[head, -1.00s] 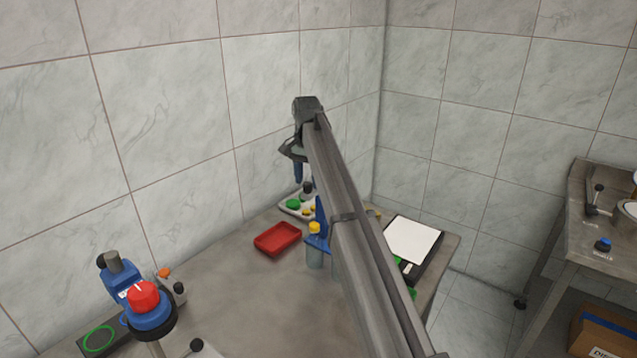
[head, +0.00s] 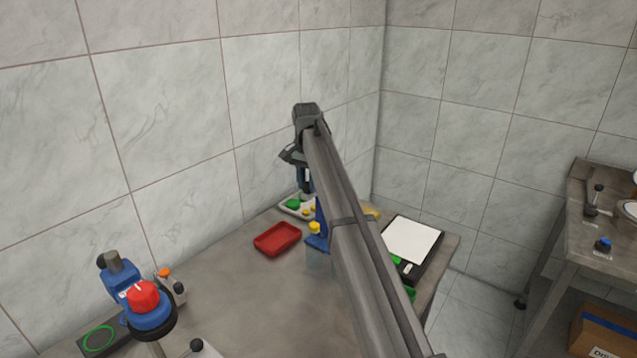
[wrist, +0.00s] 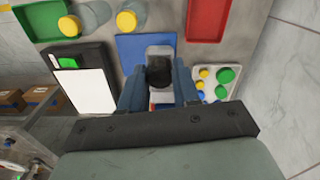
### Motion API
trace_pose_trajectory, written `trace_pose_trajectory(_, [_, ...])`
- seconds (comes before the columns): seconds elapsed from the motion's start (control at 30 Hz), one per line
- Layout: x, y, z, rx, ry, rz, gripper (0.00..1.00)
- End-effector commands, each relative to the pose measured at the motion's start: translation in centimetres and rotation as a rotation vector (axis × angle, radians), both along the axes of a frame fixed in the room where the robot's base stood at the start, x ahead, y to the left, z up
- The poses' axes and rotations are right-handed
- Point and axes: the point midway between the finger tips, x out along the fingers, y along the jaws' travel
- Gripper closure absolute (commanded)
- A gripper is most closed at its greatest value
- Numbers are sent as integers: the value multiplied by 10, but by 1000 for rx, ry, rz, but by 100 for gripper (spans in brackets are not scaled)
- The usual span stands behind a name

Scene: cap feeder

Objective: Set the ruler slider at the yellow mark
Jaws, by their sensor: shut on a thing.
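My gripper (wrist: 160,82) points down in the wrist view, its two blue fingers on either side of a black knob (wrist: 159,70) and shut on it. The knob stands on a grey piece (wrist: 160,51), which appears to be the ruler slider. A small orange-red patch shows between the fingers below the knob. The rest of the ruler is hidden by my gripper, and I cannot make out the yellow mark. In the head view my gripper (head: 304,182) is low at the back of the table, beside the white cap tray.
A red tray (head: 278,239), a blue stand (wrist: 145,46), yellow-capped bottles (wrist: 126,21) and a black device with a white plate (head: 411,241) are around. The table's front middle is clear.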

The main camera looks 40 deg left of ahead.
Motion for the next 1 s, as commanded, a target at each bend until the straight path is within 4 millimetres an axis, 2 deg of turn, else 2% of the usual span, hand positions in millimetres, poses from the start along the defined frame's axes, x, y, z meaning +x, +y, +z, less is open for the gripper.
trace_pose_trajectory(1.0, [0,0,-37,-1,1,-1,96])
